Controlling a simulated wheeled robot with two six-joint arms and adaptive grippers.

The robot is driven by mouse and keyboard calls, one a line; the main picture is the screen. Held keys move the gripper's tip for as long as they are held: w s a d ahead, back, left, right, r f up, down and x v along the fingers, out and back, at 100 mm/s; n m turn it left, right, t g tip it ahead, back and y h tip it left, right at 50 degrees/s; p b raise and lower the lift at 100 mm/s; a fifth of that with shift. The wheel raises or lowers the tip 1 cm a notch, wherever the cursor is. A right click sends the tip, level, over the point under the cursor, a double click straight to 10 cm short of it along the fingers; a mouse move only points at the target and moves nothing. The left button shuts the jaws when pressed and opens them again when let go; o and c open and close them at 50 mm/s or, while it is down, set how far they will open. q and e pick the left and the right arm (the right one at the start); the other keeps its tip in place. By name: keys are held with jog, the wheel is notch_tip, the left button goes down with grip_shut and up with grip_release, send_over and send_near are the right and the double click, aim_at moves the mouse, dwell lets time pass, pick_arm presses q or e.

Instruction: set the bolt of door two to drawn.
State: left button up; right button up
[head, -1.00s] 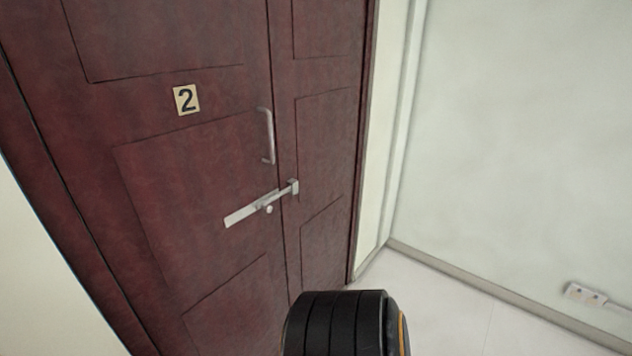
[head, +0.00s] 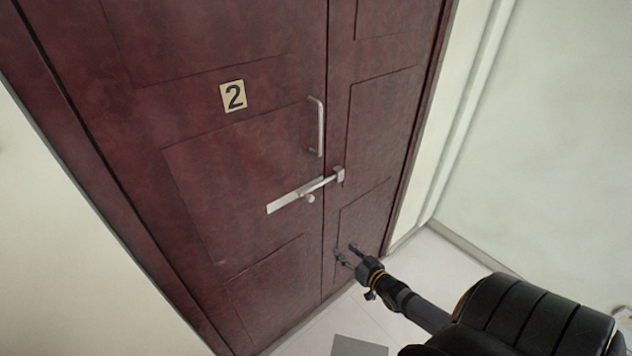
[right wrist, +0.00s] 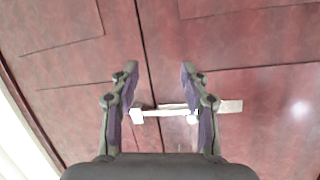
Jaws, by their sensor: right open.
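Door two (head: 230,150) is dark red with a number plate (head: 233,96). Its silver bolt (head: 290,198) lies across the left leaf, and its rod spans the gap to the keeper (head: 339,174) on the right leaf. The small round knob (head: 310,198) hangs just below the rod. In the right wrist view the bolt plate (right wrist: 230,106), knob (right wrist: 192,118) and keeper (right wrist: 137,115) show beyond the fingers, mirrored left to right. My right gripper (head: 345,250) is open and empty, below and right of the knob, apart from it; its fingers also show in the wrist view (right wrist: 159,70). My left gripper is out of view.
A silver pull handle (head: 317,127) stands on the left leaf just above the bolt. A pale wall (head: 570,150) closes the right side.

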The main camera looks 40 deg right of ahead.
aim_at(312, 199)
jog(key=w+a+r+t+y+p, duration=0.1)
jog(key=w+a+r+t, duration=0.1)
jog(key=r, duration=0.5)
jog(key=w+a+r+t+y+p, duration=0.1)
jog(key=w+r, duration=0.1)
jog(key=r, duration=0.6)
jog(key=w+b, duration=0.1)
jog(key=w, duration=0.2)
jog(key=w+b, duration=0.1)
jog(key=w, duration=0.2)
jog(key=w+a+b, duration=0.1)
jog(key=w+b, duration=0.1)
jog(key=w, duration=0.1)
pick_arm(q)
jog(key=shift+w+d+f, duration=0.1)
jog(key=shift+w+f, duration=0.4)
pick_arm(e)
jog(key=shift+w, duration=0.55)
grip_shut()
